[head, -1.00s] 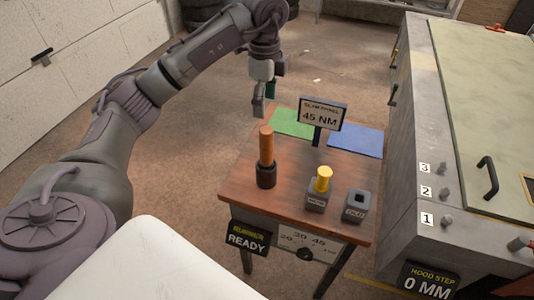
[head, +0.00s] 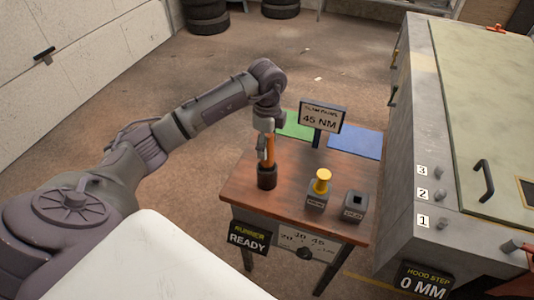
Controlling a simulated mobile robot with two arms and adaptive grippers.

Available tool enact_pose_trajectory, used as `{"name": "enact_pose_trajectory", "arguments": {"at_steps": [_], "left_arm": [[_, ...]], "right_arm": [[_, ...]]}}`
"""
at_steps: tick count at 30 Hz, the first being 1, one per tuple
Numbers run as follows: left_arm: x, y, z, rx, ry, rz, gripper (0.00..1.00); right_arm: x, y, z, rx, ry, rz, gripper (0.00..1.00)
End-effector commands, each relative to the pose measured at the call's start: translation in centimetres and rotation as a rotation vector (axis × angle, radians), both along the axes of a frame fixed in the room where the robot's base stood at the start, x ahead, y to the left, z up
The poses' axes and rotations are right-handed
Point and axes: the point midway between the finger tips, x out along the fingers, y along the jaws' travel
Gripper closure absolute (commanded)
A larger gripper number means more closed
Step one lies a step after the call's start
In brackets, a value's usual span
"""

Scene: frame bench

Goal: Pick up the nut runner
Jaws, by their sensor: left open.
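The nut runner (head: 270,150) has an orange handle and stands upright in a dark round holder (head: 267,178) at the left of the small wooden table (head: 238,190). My left gripper (head: 265,150) is open at the handle, pointing down and covering part of it. I cannot tell whether the fingers touch the handle. A sign on the table front (head: 248,237) reads "RUNNER READY". My right gripper is out of view.
A yellow-topped tool (head: 322,182) in a grey block and a grey socket block (head: 354,206) stand to the right. A "45 NM" display (head: 323,118) stands behind, with green (head: 296,125) and blue (head: 355,142) mats. A grey bench (head: 400,165) is at the right.

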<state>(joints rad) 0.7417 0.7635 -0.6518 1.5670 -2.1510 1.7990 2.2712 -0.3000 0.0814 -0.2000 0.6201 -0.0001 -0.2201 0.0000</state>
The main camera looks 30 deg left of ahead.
Motion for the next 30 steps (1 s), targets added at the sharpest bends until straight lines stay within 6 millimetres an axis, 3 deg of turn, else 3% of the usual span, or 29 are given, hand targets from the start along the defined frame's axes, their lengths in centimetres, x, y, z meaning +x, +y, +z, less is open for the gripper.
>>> {"name": "enact_pose_trajectory", "arguments": {"at_steps": [5,18,26,30], "left_arm": [[0.0,0.0,-0.1,0.000,-0.001,0.000,0.31],[0.0,0.0,0.0,0.000,-0.001,0.000,1.00],[0.1,0.0,0.3,-0.001,-0.005,0.000,1.00],[0.2,0.0,1.8,0.000,-0.009,-0.001,1.00]], "right_arm": [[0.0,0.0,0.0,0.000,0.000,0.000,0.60],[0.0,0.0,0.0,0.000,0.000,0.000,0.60],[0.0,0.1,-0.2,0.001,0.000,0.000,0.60],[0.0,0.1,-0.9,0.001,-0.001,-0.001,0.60]]}}
